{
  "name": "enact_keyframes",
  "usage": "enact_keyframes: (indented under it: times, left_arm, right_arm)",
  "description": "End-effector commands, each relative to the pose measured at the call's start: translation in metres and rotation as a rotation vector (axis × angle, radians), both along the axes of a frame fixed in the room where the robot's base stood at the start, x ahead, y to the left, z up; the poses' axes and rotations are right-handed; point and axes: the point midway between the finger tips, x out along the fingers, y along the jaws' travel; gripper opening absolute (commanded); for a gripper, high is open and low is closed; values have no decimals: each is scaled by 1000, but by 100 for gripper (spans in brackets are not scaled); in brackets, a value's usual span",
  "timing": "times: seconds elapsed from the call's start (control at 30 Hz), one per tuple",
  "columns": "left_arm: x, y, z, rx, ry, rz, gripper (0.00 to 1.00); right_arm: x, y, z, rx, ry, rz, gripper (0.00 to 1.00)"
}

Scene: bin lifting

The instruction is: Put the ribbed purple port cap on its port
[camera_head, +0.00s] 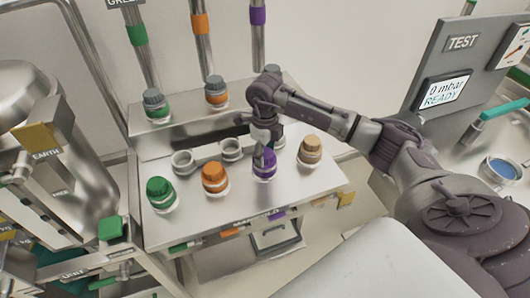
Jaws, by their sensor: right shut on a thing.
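The purple port cap (264,162) is in the front row on the steel bench, between the orange cap and the tan cap. My right gripper (262,152) reaches down over it from above and is shut on it. The cap looks upright and at or just above its pale round base; I cannot tell whether they touch. Open pale port rings, one at the left (183,161) and one in the middle (231,149), stand behind the front row. The area to their right is partly hidden by my right gripper. My left gripper is out of view.
A green cap (160,192), an orange cap (214,177) and a tan cap (311,149) stand beside the purple one. Grey-topped fittings (216,90) and pipes stand behind. A TEST panel (462,43) reads "0 mbar READY" at the right. A steel tank (40,130) is at the left.

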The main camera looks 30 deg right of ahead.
Motion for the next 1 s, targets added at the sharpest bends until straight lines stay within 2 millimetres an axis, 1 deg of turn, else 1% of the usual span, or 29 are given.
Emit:
enact_keyframes:
  times: [0.3, 0.33, 0.47, 0.5, 0.7, 0.83, 0.93, 1.0]
  left_arm:
    - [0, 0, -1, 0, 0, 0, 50]
    - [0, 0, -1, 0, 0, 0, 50]
    - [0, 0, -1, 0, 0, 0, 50]
    - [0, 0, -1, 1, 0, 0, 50]
    - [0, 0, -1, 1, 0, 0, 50]
    - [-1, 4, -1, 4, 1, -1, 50]
    - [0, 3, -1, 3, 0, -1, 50]
    - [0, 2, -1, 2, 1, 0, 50]
  right_arm:
    - [-1, 0, -2, 0, 2, 1, 7]
    - [-1, 0, -2, 0, 2, 1, 59]
    - [-1, 0, -2, 0, 2, 1, 80]
    - [-1, 0, -2, 0, 2, 1, 83]
    - [0, 0, -2, 0, 1, 0, 83]
    - [0, 0, 1, 0, 1, 1, 83]
    - [0, 0, 11, -1, -2, 1, 83]
    - [1, 0, 23, 0, -3, 2, 83]
